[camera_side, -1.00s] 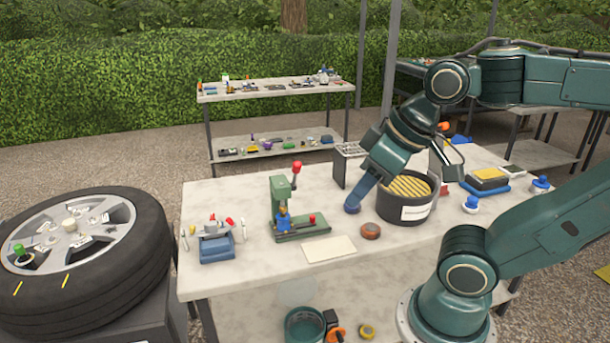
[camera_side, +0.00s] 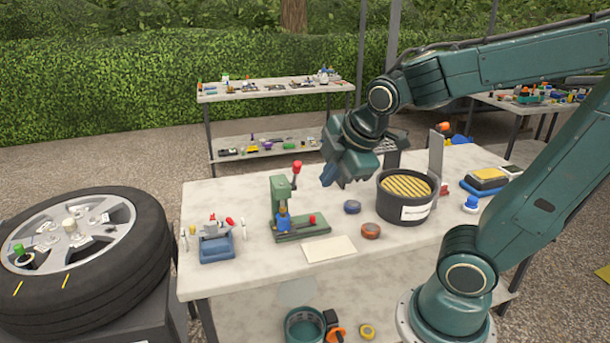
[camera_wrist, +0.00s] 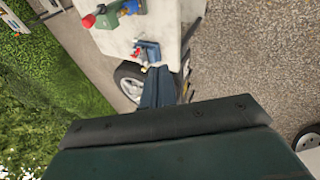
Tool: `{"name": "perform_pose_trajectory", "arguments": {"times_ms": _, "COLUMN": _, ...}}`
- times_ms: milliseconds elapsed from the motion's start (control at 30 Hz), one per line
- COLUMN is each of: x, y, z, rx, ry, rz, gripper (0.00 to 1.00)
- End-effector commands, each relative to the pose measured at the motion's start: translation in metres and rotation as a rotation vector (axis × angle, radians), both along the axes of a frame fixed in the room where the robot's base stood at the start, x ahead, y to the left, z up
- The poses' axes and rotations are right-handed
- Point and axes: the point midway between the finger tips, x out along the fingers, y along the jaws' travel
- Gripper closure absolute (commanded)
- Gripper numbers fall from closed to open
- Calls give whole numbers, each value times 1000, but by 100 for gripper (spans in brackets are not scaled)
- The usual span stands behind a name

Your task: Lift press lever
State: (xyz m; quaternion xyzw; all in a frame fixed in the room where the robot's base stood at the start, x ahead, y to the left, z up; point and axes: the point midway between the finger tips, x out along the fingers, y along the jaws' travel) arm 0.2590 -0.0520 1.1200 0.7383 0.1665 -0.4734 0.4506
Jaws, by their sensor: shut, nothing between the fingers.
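The green press (camera_side: 280,196) stands on the worktable, left of centre, with a blue and yellow piece at its front. Its lever (camera_side: 297,168) ends in a red knob and points up at the press's right side. In the wrist view the press (camera_wrist: 106,17) is at the top edge, partly cut off, with the red knob (camera_wrist: 88,21) showing. My gripper (camera_side: 328,178) is up and to the right of the press, apart from it. Its fingers are closed together and empty. They also show in the wrist view (camera_wrist: 158,72), which points past the press.
A black bin (camera_side: 405,204) with a yellow grid, a blue roll (camera_side: 352,206) and a reddish roll (camera_side: 370,231) lie right of the press. A blue holder (camera_side: 216,247) is at the left. A white card (camera_side: 329,249) lies in front.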

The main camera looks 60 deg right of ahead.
Motion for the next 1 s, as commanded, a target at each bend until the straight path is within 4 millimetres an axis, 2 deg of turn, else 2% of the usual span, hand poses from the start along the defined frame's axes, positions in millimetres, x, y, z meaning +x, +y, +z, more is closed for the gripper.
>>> {"name": "perform_pose_trajectory", "arguments": {"times_ms": 600, "x": 49, "y": -51, "z": -29, "rx": -584, "ry": 223, "rz": 636, "gripper": 100}}
{"name": "perform_pose_trajectory", "arguments": {"times_ms": 1000, "x": 71, "y": -79, "z": -46, "rx": -906, "ry": 427, "rz": 1014, "gripper": 100}}
